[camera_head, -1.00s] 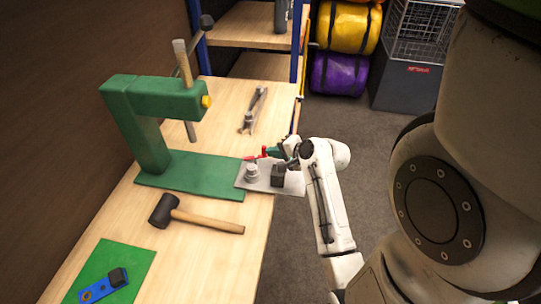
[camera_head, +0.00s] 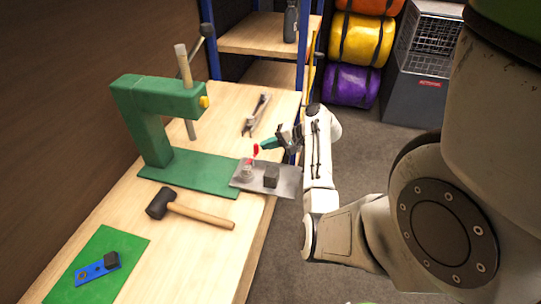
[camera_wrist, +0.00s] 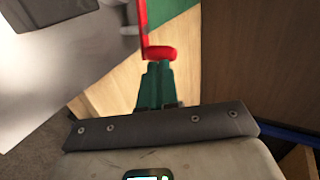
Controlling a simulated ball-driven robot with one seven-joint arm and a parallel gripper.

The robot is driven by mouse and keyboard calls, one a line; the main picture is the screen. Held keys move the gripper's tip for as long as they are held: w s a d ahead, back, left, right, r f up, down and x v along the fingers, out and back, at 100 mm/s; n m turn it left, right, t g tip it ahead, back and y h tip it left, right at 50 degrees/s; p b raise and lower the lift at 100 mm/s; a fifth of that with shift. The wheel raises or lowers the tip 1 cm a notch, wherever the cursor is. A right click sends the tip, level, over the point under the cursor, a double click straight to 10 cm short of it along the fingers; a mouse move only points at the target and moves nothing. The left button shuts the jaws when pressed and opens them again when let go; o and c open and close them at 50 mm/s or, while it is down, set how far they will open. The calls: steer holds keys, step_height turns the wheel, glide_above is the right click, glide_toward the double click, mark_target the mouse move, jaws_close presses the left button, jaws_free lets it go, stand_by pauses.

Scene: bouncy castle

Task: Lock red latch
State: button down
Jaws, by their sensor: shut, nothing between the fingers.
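The red latch (camera_head: 256,151) stands upright on a grey metal plate (camera_head: 287,183) at the bench's right edge. It also shows in the wrist view (camera_wrist: 158,52) as a red bar with a short bent end. My gripper (camera_head: 268,144) has green fingers and is shut and empty. Its tips are close beside the red latch, at the bent end in the wrist view (camera_wrist: 157,70). I cannot tell whether they touch. A silvery round fitting (camera_head: 248,170) sits at the latch's foot, and a dark block (camera_head: 271,177) stands on the plate.
A green press (camera_head: 150,120) stands left of the plate. A mallet (camera_head: 190,209), a metal tool (camera_head: 257,113) and a green mat (camera_head: 95,240) with a blue part (camera_head: 97,269) lie on the bench.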

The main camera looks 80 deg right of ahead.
steer(key=shift+a+r, duration=0.1)
stand_by(0.3)
steer(key=shift+w+a+p, duration=0.2)
steer(key=shift+a+p, duration=0.4)
steer(key=shift+p, duration=0.1)
steer(key=shift+d, duration=0.1)
